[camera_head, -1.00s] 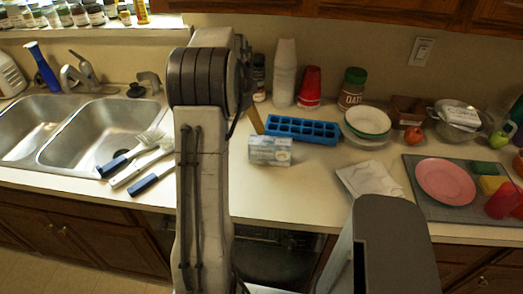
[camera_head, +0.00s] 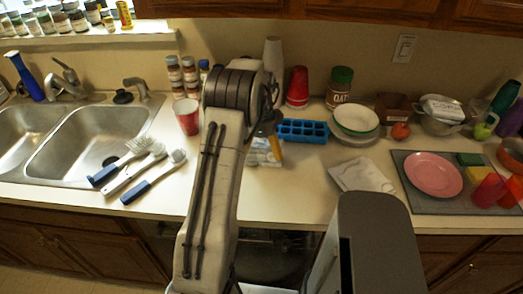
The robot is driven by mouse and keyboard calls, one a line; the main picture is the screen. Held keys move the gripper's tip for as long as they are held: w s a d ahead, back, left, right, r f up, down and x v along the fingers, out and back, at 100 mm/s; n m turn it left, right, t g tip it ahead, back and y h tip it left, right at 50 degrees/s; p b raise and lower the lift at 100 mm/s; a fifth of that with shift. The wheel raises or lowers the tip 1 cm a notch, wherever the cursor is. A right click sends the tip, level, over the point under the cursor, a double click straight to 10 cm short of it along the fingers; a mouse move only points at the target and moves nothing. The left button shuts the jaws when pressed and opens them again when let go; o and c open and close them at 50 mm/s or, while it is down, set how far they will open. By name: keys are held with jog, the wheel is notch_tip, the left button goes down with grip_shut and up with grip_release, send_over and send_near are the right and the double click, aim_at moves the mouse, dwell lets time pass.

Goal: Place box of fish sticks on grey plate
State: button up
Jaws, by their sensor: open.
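A white and light-blue box (camera_head: 258,158), which I take for the fish sticks, lies on the counter near the middle. My arm and gripper hide part of it, and its label is not readable. My gripper (camera_head: 271,146) is open at the box, with a tan finger in front of it; whether it touches the box I cannot tell. A pale grey plate (camera_head: 362,141) shows at the back, right of the blue ice tray, under a white bowl with a green rim (camera_head: 356,118).
A blue ice tray (camera_head: 303,131) stands behind the box. Brushes (camera_head: 140,165) and a red cup (camera_head: 187,116) are left. The front middle counter is clear.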

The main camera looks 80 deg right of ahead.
jog(key=shift+f, duration=0.85)
jog(key=shift+c, duration=0.2)
jog(key=c, duration=1.3)
jog(key=shift+r, duration=0.2)
jog(key=shift+c, duration=0.2)
